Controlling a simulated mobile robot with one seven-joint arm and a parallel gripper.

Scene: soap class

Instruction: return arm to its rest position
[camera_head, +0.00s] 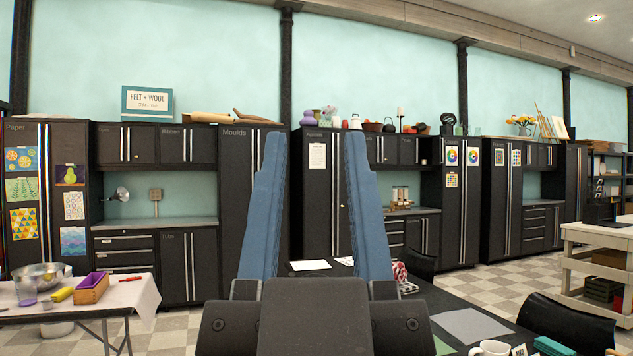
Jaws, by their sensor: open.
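My gripper (313,155) stands upright in the middle of the head camera view, close to the camera. Its two blue fingers point up and are spread wide apart, with nothing between them. Its dark body (313,318) covers part of the dark table behind it. The rest of my arm is out of view below.
A dark table (440,300) with grey sheets, a white mug (490,348) and a striped cloth (402,278) lies behind and right of the gripper. A black chair (568,322) is at right. A white-covered table (118,296) stands at left. Dark cabinets (190,265) line the wall.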

